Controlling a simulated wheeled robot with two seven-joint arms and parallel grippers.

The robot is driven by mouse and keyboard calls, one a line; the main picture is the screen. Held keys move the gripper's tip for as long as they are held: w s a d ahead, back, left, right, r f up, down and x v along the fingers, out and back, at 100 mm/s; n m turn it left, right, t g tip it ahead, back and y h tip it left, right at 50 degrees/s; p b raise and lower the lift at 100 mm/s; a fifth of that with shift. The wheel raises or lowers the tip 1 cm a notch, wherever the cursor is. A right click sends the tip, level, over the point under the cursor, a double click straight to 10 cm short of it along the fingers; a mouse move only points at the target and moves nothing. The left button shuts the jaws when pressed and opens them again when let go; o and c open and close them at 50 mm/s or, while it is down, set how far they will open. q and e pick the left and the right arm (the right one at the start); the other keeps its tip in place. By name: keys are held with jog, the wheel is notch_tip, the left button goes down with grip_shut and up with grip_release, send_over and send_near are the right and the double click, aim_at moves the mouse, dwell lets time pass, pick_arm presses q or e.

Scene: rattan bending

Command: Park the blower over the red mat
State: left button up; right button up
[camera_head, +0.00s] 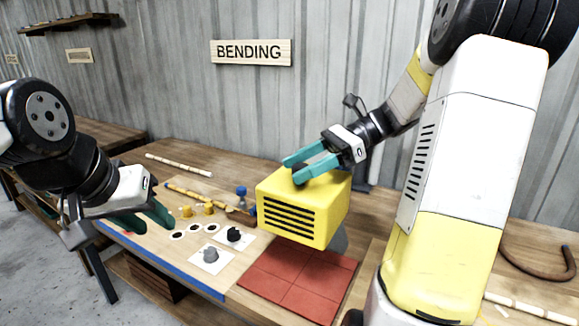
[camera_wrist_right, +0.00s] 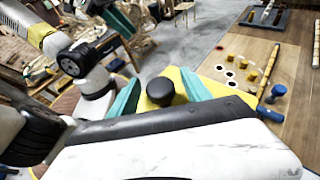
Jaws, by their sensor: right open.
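The yellow blower (camera_head: 303,207) is a box with a dark slatted grille on its front. It stands over the far part of the red mat (camera_head: 298,283), with a grey part showing below its right side. My right gripper (camera_head: 296,167) is open at the blower's top, its teal fingers on either side of the dark round knob. In the right wrist view the black knob (camera_wrist_right: 166,91) sits between the two fingers, apart from them as far as I can see. My left gripper (camera_head: 150,219) is over the left part of the bench, its teal fingers apart and empty.
The wooden bench (camera_head: 190,165) holds a bamboo pole (camera_head: 210,198), yellow blocks (camera_head: 208,208), black holes, and grey and black knobs on white cards (camera_head: 211,256). A blue strip runs along its front edge. A curved dark rod (camera_head: 540,268) lies at the right.

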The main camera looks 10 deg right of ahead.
jog(key=v, duration=0.7)
jog(key=shift+d+r, duration=0.1)
jog(key=shift+d, duration=0.3)
